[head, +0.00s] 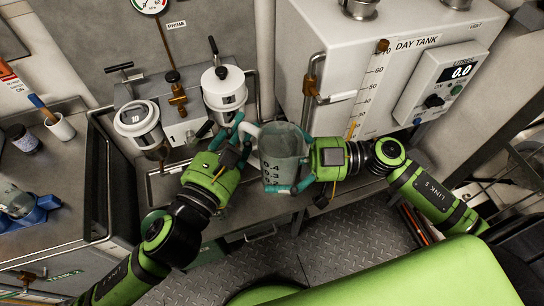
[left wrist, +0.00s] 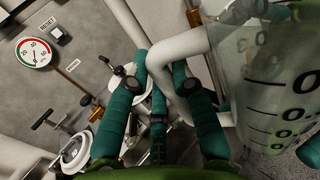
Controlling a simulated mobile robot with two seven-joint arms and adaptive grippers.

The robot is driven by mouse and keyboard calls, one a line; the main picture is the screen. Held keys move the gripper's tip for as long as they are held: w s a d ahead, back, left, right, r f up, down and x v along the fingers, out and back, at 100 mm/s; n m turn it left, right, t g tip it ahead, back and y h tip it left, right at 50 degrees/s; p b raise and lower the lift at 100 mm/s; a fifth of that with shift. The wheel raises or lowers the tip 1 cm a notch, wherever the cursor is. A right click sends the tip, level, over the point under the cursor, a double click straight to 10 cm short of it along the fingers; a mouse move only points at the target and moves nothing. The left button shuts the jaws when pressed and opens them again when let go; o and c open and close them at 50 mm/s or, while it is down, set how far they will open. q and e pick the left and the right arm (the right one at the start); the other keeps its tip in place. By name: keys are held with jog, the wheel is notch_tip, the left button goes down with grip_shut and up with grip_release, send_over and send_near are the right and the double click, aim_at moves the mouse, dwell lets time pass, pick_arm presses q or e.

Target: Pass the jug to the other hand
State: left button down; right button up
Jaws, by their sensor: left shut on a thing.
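The jug (head: 283,145) is clear, with dark graduation marks and a white handle on its left side. It stands out at the right of the left wrist view (left wrist: 285,80). My left gripper (head: 237,132) is shut on the jug's handle; in the left wrist view its teal fingers (left wrist: 161,62) lie on both sides of the white handle. My right gripper (head: 290,162) comes in from the right, with its teal fingers around the jug's body. Whether they press on the wall I cannot tell. The jug's lower part is partly hidden by a right finger.
A white day tank (head: 345,65) stands close behind the jug. A counter (head: 60,175) with a white cup (head: 60,127) is at the left. Patterned metal floor (head: 340,235) lies below.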

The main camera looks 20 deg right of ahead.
jog(key=c, duration=0.9)
pick_arm(q)
jog(key=c, duration=1)
grip_release()
